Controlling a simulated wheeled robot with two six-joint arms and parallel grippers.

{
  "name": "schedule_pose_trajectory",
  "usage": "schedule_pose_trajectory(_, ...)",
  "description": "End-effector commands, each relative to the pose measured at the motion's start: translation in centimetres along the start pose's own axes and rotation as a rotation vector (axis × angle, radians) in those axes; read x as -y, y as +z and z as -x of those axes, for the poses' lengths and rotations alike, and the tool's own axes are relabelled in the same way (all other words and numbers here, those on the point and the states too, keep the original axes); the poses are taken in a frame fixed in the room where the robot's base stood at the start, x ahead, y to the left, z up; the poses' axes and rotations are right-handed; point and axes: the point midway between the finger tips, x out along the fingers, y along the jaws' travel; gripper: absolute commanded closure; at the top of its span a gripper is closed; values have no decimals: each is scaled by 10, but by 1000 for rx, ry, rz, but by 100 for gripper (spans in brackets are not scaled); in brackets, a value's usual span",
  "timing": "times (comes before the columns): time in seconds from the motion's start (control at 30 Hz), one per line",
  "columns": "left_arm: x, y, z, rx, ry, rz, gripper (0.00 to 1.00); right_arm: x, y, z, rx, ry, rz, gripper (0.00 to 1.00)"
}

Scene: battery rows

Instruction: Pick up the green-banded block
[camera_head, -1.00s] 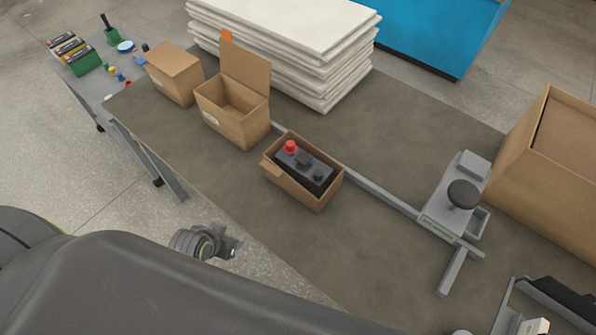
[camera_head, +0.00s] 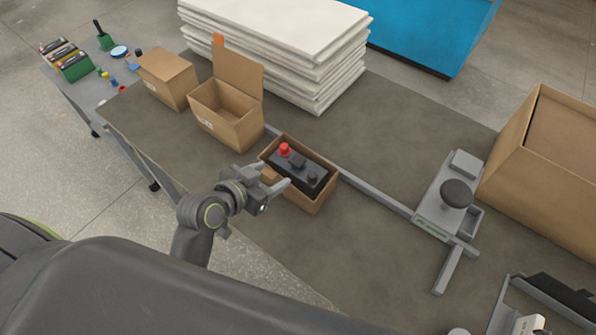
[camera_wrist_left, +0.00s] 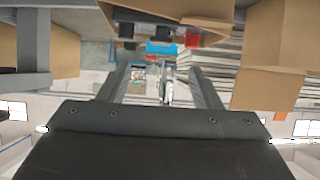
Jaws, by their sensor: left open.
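A dark block (camera_head: 298,172) with a red cap (camera_head: 284,149) and black knobs sits in a small open cardboard box (camera_head: 315,205) on the table. My left gripper (camera_head: 273,182) is open and empty at the near left side of this box, its fingers pointing at the box edge. I cannot tell whether it touches the box. In the left wrist view the two fingers (camera_wrist_left: 162,76) are spread apart with nothing between them. My right gripper is not in view.
An open box (camera_head: 227,128) and a closed box (camera_head: 168,92) stand left of the small box. A green holder (camera_head: 76,69) with several batteries is at far left. A metal rail (camera_head: 375,193) leads right to a grey fixture (camera_head: 436,212). A large box (camera_head: 500,163) stands at right.

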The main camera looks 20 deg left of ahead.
Motion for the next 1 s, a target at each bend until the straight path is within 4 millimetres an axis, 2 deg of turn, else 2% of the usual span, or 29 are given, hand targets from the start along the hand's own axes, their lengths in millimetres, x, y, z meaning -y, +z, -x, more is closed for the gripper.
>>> schedule_pose_trajectory(0.1,0,-1,-21,1,1,2,42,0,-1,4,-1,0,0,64)
schedule_pose_trajectory(0.23,0,-1,-38,1,0,0,42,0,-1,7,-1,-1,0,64)
schedule_pose_trajectory(0.57,0,-1,-56,2,0,0,42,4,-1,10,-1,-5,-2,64)
schedule_pose_trajectory(0.8,1,-2,-83,2,0,0,42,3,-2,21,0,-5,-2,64)
schedule_pose_trajectory(1.0,1,0,-100,1,-2,1,42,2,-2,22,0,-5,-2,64)
